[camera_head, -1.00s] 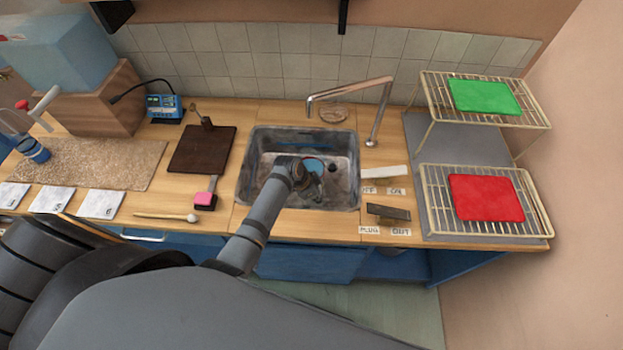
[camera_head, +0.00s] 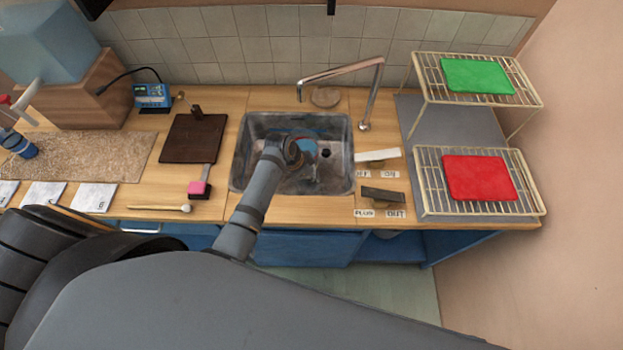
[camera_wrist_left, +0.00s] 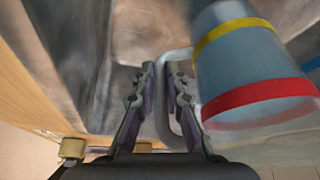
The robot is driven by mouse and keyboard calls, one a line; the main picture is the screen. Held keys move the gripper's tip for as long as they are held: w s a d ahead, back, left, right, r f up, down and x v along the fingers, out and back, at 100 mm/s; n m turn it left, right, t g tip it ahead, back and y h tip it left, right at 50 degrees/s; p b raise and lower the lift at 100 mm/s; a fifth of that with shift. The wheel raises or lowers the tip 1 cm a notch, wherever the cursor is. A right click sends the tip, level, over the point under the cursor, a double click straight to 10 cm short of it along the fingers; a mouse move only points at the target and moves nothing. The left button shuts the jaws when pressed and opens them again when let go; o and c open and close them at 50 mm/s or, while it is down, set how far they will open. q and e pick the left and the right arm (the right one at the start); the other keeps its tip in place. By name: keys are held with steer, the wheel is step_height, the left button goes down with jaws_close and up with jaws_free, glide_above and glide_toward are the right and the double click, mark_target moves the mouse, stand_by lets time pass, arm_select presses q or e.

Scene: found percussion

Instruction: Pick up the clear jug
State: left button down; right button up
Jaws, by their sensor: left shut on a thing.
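The clear jug (camera_wrist_left: 245,65) fills the upper right of the left wrist view, with a yellow band and a red band around its body. Its pale handle (camera_wrist_left: 161,118) passes between the fingers of my left gripper (camera_wrist_left: 160,70), which is shut on it. In the head view the left gripper (camera_head: 312,172) is over the sink basin, and a small bluish part of the jug (camera_head: 306,148) shows beside my wrist. My wrist hides most of the jug there. I cannot tell whether the jug touches the basin floor. My right gripper is not in view.
The sink (camera_head: 345,180) has steep walls around the gripper. A faucet (camera_head: 340,70) arches behind it. Two levers (camera_head: 383,195) (camera_head: 377,155) stand to its right, beside a wire rack (camera_head: 430,205) with a red mat. A dark board (camera_head: 192,138) lies to the left.

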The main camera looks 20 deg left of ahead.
mark_target(314, 166)
arm_select(q)
steer(key=shift+w+r+b, duration=0.1)
steer(key=shift+r+b, duration=0.2)
steer(key=shift+r, duration=3.4)
